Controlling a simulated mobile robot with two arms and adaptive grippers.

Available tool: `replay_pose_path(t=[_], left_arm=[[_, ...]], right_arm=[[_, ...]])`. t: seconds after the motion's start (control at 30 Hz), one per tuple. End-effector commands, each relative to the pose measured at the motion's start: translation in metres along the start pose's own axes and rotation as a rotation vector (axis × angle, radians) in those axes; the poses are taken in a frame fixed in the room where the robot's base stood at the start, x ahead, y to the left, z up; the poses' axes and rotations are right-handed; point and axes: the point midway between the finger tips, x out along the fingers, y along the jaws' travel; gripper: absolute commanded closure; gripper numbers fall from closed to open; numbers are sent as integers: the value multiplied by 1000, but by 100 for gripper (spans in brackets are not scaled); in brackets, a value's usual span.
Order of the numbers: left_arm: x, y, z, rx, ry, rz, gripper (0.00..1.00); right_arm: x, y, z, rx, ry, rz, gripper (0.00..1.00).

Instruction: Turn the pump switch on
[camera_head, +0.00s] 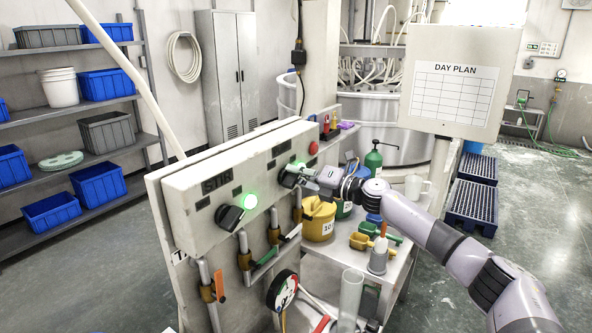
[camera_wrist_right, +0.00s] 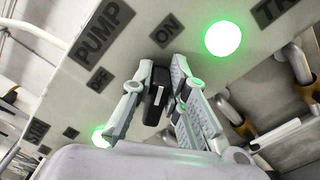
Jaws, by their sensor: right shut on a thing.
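The pump switch is a black knob with a white mark (camera_wrist_right: 156,95), under the PUMP label (camera_wrist_right: 102,35) in the right wrist view. The OFF label (camera_wrist_right: 98,80) and the ON label (camera_wrist_right: 167,31) are beside it. The knob's long axis points roughly toward ON. A green lamp (camera_wrist_right: 223,39) near it is lit. My right gripper (camera_wrist_right: 166,98) is shut on the knob, with a finger on each side. In the head view the right gripper (camera_head: 297,176) reaches the panel from the right and partly hides the knob (camera_head: 289,179). My left gripper is out of view.
The STIR knob (camera_head: 230,217) and its lit green lamp (camera_head: 250,201) are to the left on the same panel (camera_head: 215,179). A red button (camera_head: 313,148) is to the right.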

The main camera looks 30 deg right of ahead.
Motion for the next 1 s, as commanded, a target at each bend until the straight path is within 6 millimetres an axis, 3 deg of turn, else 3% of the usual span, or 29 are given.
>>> replay_pose_path(t=[0.57, 0.6, 0.9, 1.0], left_arm=[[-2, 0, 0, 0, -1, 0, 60], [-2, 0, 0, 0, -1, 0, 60], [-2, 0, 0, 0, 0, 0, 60], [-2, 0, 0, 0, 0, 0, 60]], right_arm=[[0, -1, 1, 37, -3, 0, 100], [0, -1, 1, 37, -3, 0, 84], [0, -1, 1, 34, -2, 0, 65], [0, -1, 0, 34, -1, 0, 65]])
